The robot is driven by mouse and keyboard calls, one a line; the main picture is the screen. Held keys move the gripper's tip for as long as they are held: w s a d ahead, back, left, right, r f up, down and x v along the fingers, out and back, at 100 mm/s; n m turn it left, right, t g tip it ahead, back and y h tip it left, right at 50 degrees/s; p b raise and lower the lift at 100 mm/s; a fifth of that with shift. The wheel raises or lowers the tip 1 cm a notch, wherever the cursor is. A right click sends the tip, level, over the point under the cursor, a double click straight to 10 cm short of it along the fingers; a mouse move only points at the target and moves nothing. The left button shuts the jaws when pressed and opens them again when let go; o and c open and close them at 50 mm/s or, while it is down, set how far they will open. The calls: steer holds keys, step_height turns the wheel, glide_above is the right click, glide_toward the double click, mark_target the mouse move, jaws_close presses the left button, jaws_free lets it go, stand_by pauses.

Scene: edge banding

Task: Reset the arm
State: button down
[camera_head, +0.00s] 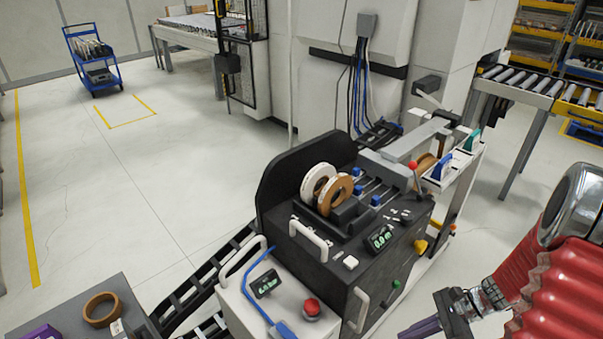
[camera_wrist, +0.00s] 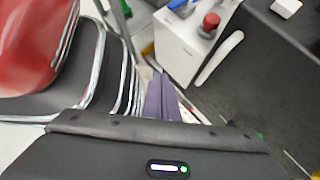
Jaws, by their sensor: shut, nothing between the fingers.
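My gripper (camera_head: 420,328) is at the lower right of the head view, at the end of my red-sleeved arm. Its purple-grey fingers are partly cut off by the bottom edge. In the wrist view the two fingers (camera_wrist: 163,98) lie side by side, shut, with nothing between them. They hang in free space beside the edge banding machine (camera_head: 385,262), touching nothing that I can see.
The machine carries a white roll (camera_head: 317,180) and a brown roll (camera_head: 335,193). A red stop button (camera_head: 311,307) sits on its white box. A grey surface at lower left holds a brown tape ring (camera_head: 101,309). A blue cart (camera_head: 90,55) stands far left; the left floor is clear.

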steer(key=s+a+r+n+t+h, duration=0.2)
steer(key=r+n, duration=0.4)
steer(key=r, duration=0.4)
steer(key=s+a+r+n+t+h, duration=0.2)
steer(key=a+r+n+h, duration=0.2)
steer(key=r+n, duration=0.3)
steer(key=s+a+r+n+t+h, duration=0.1)
steer(key=a+r+n, duration=0.4)
steer(key=r, duration=0.8)
steer(key=shift+s+a+r+n+t+h, duration=0.3)
steer(key=shift+s+r+n+t+h, duration=0.1)
steer(key=shift+s+n+h, duration=0.55)
